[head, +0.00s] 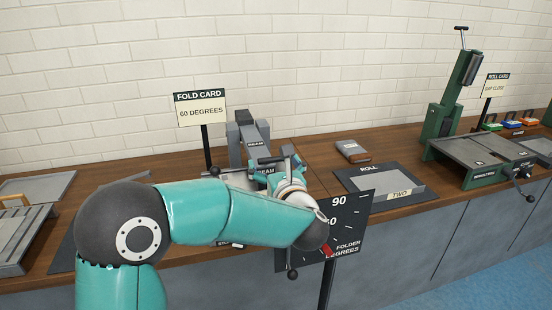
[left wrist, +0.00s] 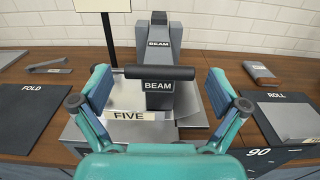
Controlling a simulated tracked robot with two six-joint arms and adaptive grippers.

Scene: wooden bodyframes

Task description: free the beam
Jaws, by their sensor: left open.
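The beam is a grey machine part with BEAM labels; its front block (left wrist: 158,90) and the taller post behind it (left wrist: 158,42) show in the left wrist view. A dark horizontal bar handle (left wrist: 160,72) sits at the top of the front block. My left gripper (left wrist: 160,92) is open, with one finger to each side of the handle and block. I cannot tell whether either finger touches. In the head view the left gripper (head: 270,168) is at the beam (head: 250,132), and my arm hides much of the machine. My right gripper is not in view.
A sign (head: 201,108) reads FOLD CARD, 60 DEGREES. A dark dial board (head: 345,225) marked FOLDER DEGREES stands at the bench front. A plate labelled FIVE (left wrist: 130,116) lies under the gripper. A ROLL mat (head: 350,180) and a green roller machine (head: 485,155) are to the right.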

